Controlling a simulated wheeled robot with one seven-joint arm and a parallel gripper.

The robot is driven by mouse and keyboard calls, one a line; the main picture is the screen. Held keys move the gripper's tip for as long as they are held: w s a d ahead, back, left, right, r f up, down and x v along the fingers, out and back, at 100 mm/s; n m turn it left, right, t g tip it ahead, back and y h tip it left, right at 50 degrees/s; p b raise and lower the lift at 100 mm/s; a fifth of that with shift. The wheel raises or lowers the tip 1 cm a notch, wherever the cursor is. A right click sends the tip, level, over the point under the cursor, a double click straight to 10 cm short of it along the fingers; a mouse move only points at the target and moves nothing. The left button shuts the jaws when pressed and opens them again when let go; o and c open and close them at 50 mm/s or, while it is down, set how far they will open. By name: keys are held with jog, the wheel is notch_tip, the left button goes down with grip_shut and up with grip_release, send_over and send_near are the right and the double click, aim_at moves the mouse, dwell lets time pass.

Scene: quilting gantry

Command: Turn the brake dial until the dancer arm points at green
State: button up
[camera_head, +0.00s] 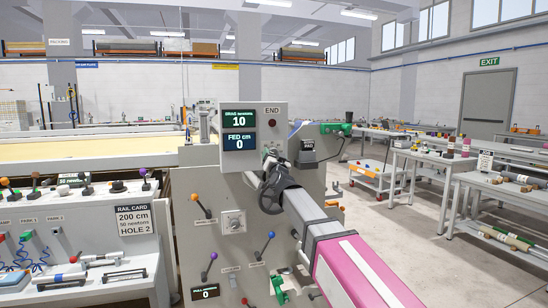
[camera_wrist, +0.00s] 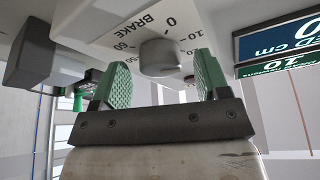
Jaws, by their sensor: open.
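The brake dial (camera_wrist: 158,55) is a round grey knob on a white plate marked BRAKE with numbers around it, upside down in the wrist view. My gripper (camera_wrist: 159,80) is open, with one green finger pad on each side of the knob and a visible gap to each. I cannot tell how far the fingers reach along the knob, and I make out no pointer mark on it. In the head view my arm hides the dial and the fingertips. I cannot pick out the dancer arm or a green mark for it.
A display box (camera_head: 280,115) reads DRAG newtons 10 and FED cm 0. A rail card (camera_head: 133,219) stands at left. Workbenches (camera_head: 450,170) and open floor lie at right.

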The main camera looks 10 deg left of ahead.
jog(key=shift+w+a+r, duration=0.1)
jog(key=shift+w, duration=0.15)
jog(key=shift+c, duration=0.4)
jog(key=c, duration=0.9)
jog(key=shift+o, duration=0.2)
jog(key=shift+m, duration=0.5)
jog(key=shift+s+a+r+m+h, duration=0.1)
jog(key=shift+m+h, duration=0.9)
jog(key=shift+m, duration=1)
jog(key=shift+a+r+m+h, duration=0.1)
jog(key=shift+m+h, duration=0.9)
jog(key=shift+m, duration=1)
jog(key=shift+d+g, duration=0.1)
jog(key=shift+g, duration=0.2)
